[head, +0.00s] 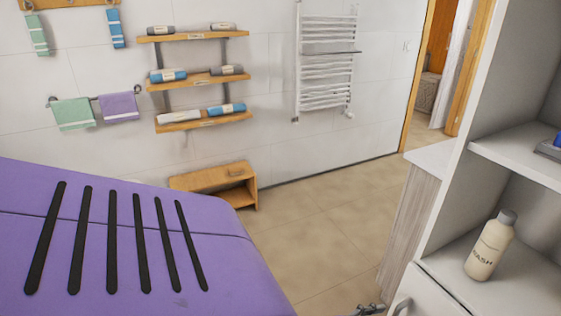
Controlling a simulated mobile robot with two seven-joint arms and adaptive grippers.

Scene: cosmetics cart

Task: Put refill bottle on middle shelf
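A cream bottle (489,248) with a grey cap and a label reading "ASH" stands on a lower white shelf (455,266) of the open cabinet at the right. It looks slightly slanted in the picture. A higher white shelf (515,158) is above it, cut off by the right edge. A small grey metallic piece (369,309) shows at the bottom edge, beside the cabinet; it may be the tip of my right gripper, but too little shows to tell its state. Nothing is seen touching the bottle. My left gripper is not in view.
A blue item (552,147) sits on the higher cabinet shelf. A purple padded surface (130,230) with several black strips fills the lower left. Wooden wall shelves (205,79) hold rolled towels. A low wooden stool (215,182) stands behind. The tiled floor between is clear.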

